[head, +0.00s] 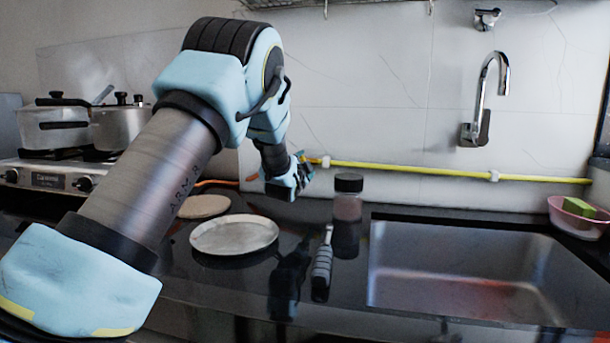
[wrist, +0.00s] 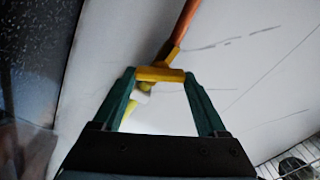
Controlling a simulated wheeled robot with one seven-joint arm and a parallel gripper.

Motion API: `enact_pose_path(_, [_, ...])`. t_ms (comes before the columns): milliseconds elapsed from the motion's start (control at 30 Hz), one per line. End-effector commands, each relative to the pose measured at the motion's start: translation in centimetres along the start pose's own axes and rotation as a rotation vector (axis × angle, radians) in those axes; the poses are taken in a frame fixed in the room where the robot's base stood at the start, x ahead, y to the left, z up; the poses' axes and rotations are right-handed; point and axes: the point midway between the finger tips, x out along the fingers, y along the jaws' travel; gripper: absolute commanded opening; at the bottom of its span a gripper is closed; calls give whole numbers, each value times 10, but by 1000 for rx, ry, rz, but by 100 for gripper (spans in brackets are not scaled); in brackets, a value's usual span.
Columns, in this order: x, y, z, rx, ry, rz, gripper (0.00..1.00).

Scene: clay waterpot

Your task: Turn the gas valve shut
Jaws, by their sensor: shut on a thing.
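My gripper (head: 303,172) is at the back wall, at the left end of the yellow gas pipe (head: 420,170). In the wrist view, my gripper (wrist: 159,76) is shut on the yellow valve handle (wrist: 160,73), with one green finger at each end of it. The handle lies crosswise to the line of the orange hose (wrist: 184,22), which runs up and to the right. Part of the yellow pipe (wrist: 143,87) and a pale fitting show below the handle. In the head view, my gripper hides most of the valve.
A dark-lidded jar (head: 347,198) and a grey-handled tool (head: 323,262) stand or lie near my gripper. A round plate (head: 235,235) is on the dark counter. Pots (head: 120,127) sit on the stove at left. A sink (head: 460,270) and faucet (head: 486,95) are at right.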

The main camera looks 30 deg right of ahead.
Motion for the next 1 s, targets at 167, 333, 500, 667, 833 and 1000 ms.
enact_pose_path(167, [0, 5, 1, 160, 1, 0, 19])
enact_pose_path(333, [0, 5, 2, 291, 0, 0, 19])
enact_pose_path(500, [0, 4, 2, 391, 0, 1, 19])
enact_pose_path(667, [0, 4, 1, 452, -1, 1, 19])
enact_pose_path(833, [0, 3, 1, 485, -1, 0, 19])
enact_pose_path(1000, [0, 2, 2, 497, -2, 0, 19])
